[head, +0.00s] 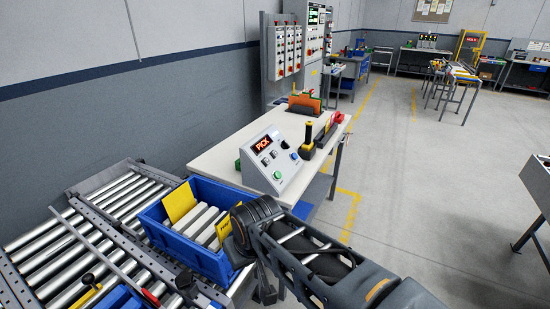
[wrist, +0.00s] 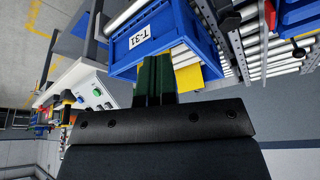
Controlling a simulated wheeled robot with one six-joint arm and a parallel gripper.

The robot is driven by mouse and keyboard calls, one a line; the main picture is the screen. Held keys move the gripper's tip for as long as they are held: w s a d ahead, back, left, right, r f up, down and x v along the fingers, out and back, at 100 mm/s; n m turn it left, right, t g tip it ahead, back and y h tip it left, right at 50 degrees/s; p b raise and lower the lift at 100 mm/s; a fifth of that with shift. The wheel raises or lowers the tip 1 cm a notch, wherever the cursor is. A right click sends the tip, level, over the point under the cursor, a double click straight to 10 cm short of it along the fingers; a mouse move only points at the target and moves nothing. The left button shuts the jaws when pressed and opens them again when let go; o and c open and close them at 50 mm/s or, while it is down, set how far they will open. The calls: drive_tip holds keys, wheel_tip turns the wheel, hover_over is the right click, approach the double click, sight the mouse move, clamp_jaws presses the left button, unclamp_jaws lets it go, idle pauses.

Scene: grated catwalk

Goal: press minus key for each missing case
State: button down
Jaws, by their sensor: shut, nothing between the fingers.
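A grey sloped console (head: 278,165) with a red lit display reading "PICK" stands on the white table. It carries green, blue and dark buttons; I cannot make out which is the minus key. The console also shows tilted in the wrist view (wrist: 92,90). A blue tote (head: 188,245) holds several pale cases (head: 204,222) and yellow cards (head: 180,203). In the wrist view the tote (wrist: 165,38) bears a "T-31" label. My gripper (wrist: 154,64) is shut and empty, its fingers in front of the tote's labelled end, apart from the console. My arm hides its fingertips in the head view.
The white table (head: 222,160) also holds a black and yellow handheld device (head: 308,140) and an orange holder (head: 304,104). A roller conveyor (head: 95,235) lies at left under the tote. A grey control cabinet (head: 287,50) stands behind.

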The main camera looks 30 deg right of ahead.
idle(0.3)
drive_tip(key=w+d+r+m+t+y+p, duration=0.1)
drive_tip(key=w+d+r+m+t+y, duration=0.2)
drive_tip(key=w+m, duration=0.65)
drive_tip(key=w+d+r+m+t+y+p, duration=0.1)
drive_tip(key=w+d+r+m+t+y, duration=0.2)
drive_tip(key=w+m, duration=0.65)
drive_tip(key=w+d+f+m+t+h, duration=0.1)
drive_tip(key=w+d+m+t+h, duration=0.1)
drive_tip(key=d+m, duration=0.3)
drive_tip(key=w+d+m+t+h+p, duration=0.1)
drive_tip(key=w+d+m, duration=0.4)
drive_tip(key=d, duration=0.8)
drive_tip(key=w+d+f+m+t+h, duration=0.1)
drive_tip(key=w+d+m+t+h, duration=0.2)
drive_tip(key=d, duration=0.6)
drive_tip(key=shift+w+f+m+h, duration=0.35)
drive_tip(key=shift+w+m+h, duration=0.35)
drive_tip(key=shift+m, duration=0.5)
